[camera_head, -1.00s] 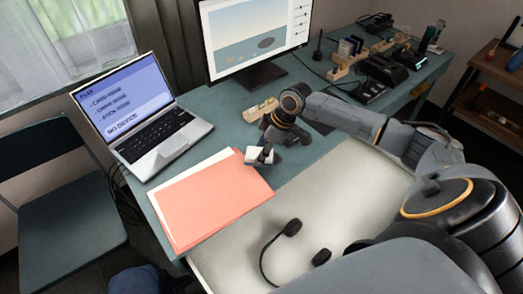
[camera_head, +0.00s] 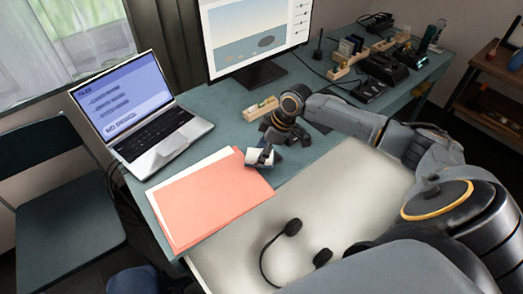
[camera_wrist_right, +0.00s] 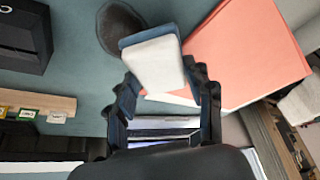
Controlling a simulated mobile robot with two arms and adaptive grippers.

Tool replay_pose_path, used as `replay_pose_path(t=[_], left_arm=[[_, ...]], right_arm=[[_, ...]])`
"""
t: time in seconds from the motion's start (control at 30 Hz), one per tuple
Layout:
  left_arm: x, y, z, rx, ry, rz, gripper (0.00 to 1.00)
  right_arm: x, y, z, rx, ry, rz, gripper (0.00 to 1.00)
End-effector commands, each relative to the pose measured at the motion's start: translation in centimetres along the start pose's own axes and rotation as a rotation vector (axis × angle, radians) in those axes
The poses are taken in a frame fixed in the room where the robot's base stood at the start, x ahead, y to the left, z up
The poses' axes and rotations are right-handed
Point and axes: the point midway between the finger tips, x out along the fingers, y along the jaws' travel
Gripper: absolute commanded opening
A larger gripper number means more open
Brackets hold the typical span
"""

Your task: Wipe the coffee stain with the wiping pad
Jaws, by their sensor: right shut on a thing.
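My right gripper (camera_head: 268,148) is shut on the wiping pad (camera_head: 259,159), a small white block beside the folder. In the right wrist view, the pad (camera_wrist_right: 153,62) shows a white face and a blue-grey edge, between the fingers of the gripper (camera_wrist_right: 166,88). A dark brown round patch, the coffee stain (camera_wrist_right: 119,27), lies on the blue-green table right beside the pad, which may cover part of it. I cannot tell whether the pad touches the tabletop. In the head view the stain is not clearly seen. My left gripper is not in view.
The salmon folder (camera_head: 210,205) with white paper lies close to the pad. A laptop (camera_head: 135,115), a monitor (camera_head: 258,35) and a small wooden holder (camera_head: 261,109) stand around it. A headset (camera_head: 283,245) lies on the pale surface in front.

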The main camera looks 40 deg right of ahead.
Motion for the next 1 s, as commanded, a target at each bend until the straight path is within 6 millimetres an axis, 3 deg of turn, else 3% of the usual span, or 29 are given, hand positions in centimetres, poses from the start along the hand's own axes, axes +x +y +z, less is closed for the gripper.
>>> replay_pose_path(t=[0.57, 1.0], left_arm=[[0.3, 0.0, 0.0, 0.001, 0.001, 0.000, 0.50], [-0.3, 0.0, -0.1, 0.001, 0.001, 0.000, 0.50]], right_arm=[[0.9, 0.1, 0.4, 0.001, 0.000, 0.000, 0.27], [-0.1, 2.5, 2.6, 0.002, 0.000, 0.001, 0.27]])
